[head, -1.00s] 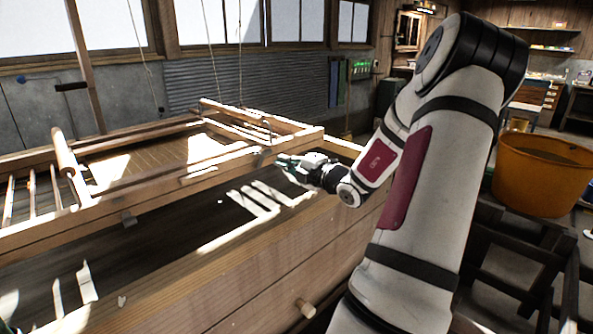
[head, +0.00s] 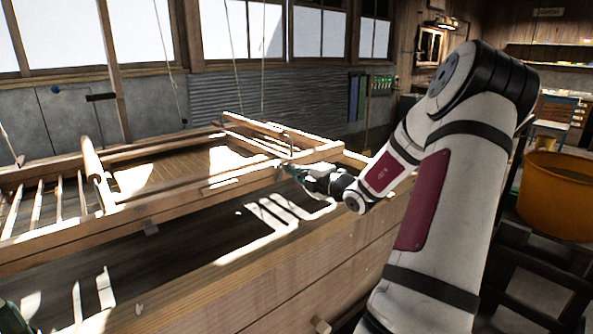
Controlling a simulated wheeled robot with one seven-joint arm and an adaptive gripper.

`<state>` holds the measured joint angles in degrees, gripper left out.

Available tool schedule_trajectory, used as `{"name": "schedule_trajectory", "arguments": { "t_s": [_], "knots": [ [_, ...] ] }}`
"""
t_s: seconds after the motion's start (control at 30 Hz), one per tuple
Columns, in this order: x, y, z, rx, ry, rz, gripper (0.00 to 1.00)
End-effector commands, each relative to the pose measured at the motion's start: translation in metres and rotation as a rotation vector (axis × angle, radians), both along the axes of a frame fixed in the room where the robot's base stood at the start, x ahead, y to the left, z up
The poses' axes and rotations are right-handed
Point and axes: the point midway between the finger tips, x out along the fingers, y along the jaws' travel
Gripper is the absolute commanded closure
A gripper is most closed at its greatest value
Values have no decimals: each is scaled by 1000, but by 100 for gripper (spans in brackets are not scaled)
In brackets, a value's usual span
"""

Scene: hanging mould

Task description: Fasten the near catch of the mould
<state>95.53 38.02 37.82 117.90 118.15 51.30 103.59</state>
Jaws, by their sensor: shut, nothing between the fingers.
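The mould (head: 200,199) is a wooden frame hung on cords over a large wooden vat, with a slatted screen inside. My gripper (head: 288,170) is at the mould's right end, close to its near right corner. The jaws are shut with nothing seen between them. The near catch is too small to make out here; a small metal piece (head: 289,141) shows on the frame just above my gripper. Whether my fingers touch the frame cannot be told.
The vat's near wooden edge (head: 240,268) runs below the mould. An orange tub (head: 560,195) stands at the right on a dark stand. Cords (head: 229,80) rise from the mould in front of the windows.

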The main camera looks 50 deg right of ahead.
Motion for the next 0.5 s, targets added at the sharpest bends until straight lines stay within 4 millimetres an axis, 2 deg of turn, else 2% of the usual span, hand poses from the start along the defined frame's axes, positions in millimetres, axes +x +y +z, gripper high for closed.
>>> {"name": "schedule_trajectory", "arguments": {
  "t_s": [0.03,0.5],
  "knots": [
    [1,0,5,1,9,2,100],
    [4,0,7,14,57,1,100]
  ]
}}
